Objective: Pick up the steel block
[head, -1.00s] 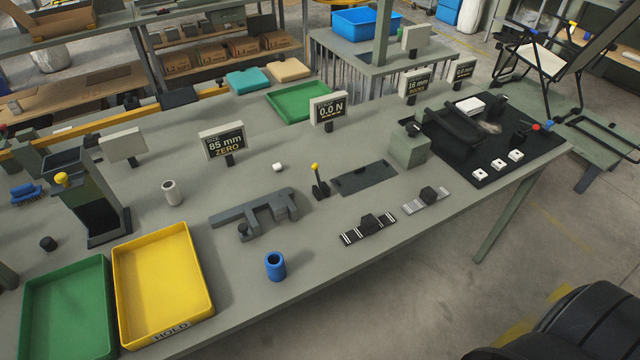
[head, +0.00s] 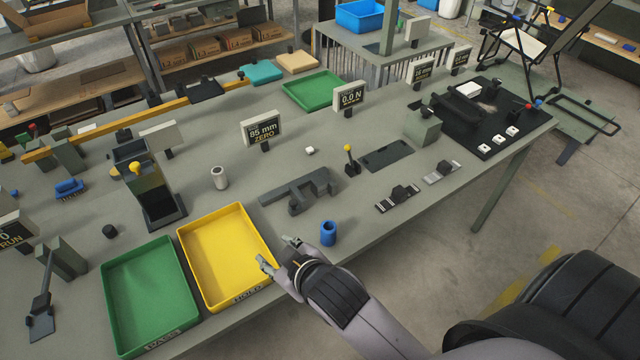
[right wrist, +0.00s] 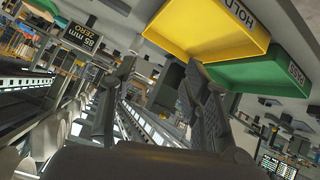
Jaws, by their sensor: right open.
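I cannot tell for sure which thing is the steel block. A light grey metal-looking cylinder (head: 219,177) stands upright on the table, behind the yellow tray. A dark grey gauge-like piece (head: 300,190) lies to its right, and a blue hollow cylinder (head: 328,233) stands near the front edge. My right gripper (head: 279,251) is open and empty, by the right edge of the yellow HOLD tray (head: 208,228) and left of the blue cylinder. Its two spread fingers (right wrist: 160,66) also show in the right wrist view. My left gripper is out of view.
A green tray (head: 112,270) lies left of the yellow one. A dark stand with a yellow knob (head: 158,195) rises behind them. An 85 mm display (head: 262,130) and a yellow-knobbed lever (head: 350,160) stand farther back. The table's front edge is close to my right arm.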

